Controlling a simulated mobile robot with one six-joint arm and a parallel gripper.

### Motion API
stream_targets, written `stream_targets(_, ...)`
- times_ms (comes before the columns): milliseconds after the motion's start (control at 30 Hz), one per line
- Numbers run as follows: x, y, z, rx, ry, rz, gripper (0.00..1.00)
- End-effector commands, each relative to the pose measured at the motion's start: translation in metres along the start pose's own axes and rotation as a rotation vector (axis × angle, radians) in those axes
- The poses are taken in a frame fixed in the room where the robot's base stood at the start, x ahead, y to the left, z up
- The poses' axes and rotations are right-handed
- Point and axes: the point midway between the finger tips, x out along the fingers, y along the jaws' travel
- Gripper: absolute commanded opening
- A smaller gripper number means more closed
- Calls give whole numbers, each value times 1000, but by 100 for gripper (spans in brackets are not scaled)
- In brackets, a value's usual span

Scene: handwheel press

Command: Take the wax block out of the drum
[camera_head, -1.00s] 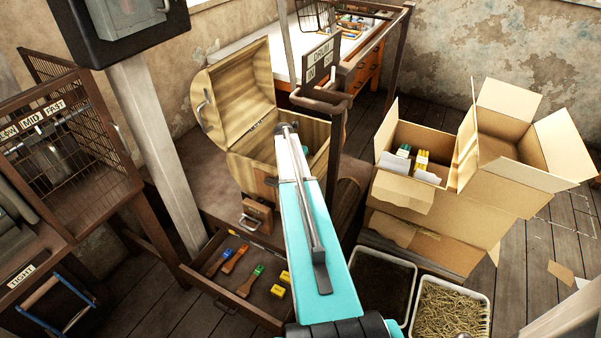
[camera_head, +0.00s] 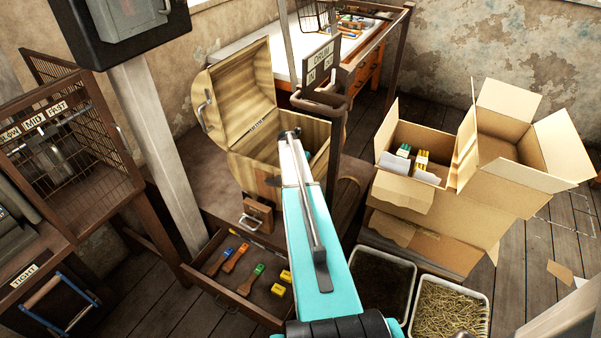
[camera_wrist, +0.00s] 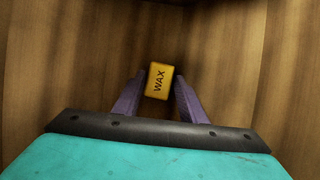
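The wooden drum (camera_head: 250,172) stands with its lid (camera_head: 240,88) swung open to the left. My arm reaches down into it, and the arm and drum wall hide my gripper in the head view. In the wrist view, the yellow-orange wax block (camera_wrist: 159,80), marked WAX, is inside the drum among brown wooden walls. My gripper (camera_wrist: 160,77) is open, with its two purple fingers either side of the block near their tips. Narrow gaps seem to show between fingers and block; contact is not clear.
A post with a DRUM IN sign (camera_head: 320,62) stands close right of my arm. Below are an open drawer (camera_head: 228,300) with brushes and yellow blocks, and two bins (camera_head: 448,308). Open cardboard boxes (camera_head: 480,190) stand right. A caged machine (camera_head: 70,150) stands left.

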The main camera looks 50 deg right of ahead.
Motion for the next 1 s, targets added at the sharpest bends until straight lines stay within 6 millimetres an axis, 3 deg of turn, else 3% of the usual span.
stream_targets(33, 0, 0, 0, 0, 0, 0, 30)
stream_targets(167, 0, 0, 0, 0, 0, 0, 8)
stream_targets(567, -4, -1, 2, 1, -1, 0, 8)
stream_targets(767, -19, -1, 9, 1, -2, 1, 8)
stream_targets(1000, -51, -1, 23, 2, -2, 0, 8)
